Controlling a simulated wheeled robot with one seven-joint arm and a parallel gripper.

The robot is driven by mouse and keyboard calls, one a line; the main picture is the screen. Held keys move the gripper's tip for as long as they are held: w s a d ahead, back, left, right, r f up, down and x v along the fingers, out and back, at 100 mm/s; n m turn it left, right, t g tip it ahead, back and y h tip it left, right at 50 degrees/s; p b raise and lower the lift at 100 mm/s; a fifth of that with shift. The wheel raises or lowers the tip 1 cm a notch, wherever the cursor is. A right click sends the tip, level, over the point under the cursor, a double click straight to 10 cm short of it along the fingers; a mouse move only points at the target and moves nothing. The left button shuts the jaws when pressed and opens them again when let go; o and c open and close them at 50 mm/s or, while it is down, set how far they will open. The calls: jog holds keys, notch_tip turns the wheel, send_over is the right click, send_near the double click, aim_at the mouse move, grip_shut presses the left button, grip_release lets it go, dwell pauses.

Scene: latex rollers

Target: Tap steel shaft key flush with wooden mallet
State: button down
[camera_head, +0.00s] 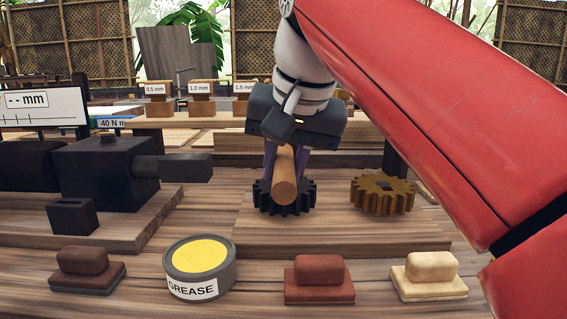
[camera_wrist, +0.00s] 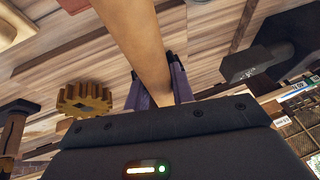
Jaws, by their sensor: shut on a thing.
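My gripper (camera_head: 285,165) is shut on a round wooden handle (camera_head: 285,178), which I take to be the mallet's. The handle runs toward the head camera, in front of a dark gear (camera_head: 272,204) on a wooden board. In the wrist view the handle (camera_wrist: 140,40) passes between the purple fingers (camera_wrist: 159,88) and leaves the top edge. The mallet's head cannot be made out in either view. A dark block with a bar (camera_head: 185,168) stands at left, with a small slotted dark block (camera_head: 72,216) before it. I cannot identify the steel key with certainty.
A brass gear (camera_head: 383,196) lies right of the dark gear. Along the front stand a brown block (camera_head: 82,268), a grease tin (camera_head: 200,268), a reddish block (camera_head: 319,280) and a cream block (camera_head: 428,275). Labelled blocks (camera_head: 201,104) stand on a shelf behind.

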aim_at(282, 152)
notch_tip(282, 152, up, 3)
jog(key=p, duration=0.3)
jog(key=shift+r+p, duration=0.1)
jog(key=shift+p, duration=0.2)
jog(key=shift+f+b, duration=1.15)
jog(key=shift+f, duration=0.65)
jog(key=shift+r, duration=0.1)
notch_tip(282, 152, up, 3)
jog(key=p, duration=0.3)
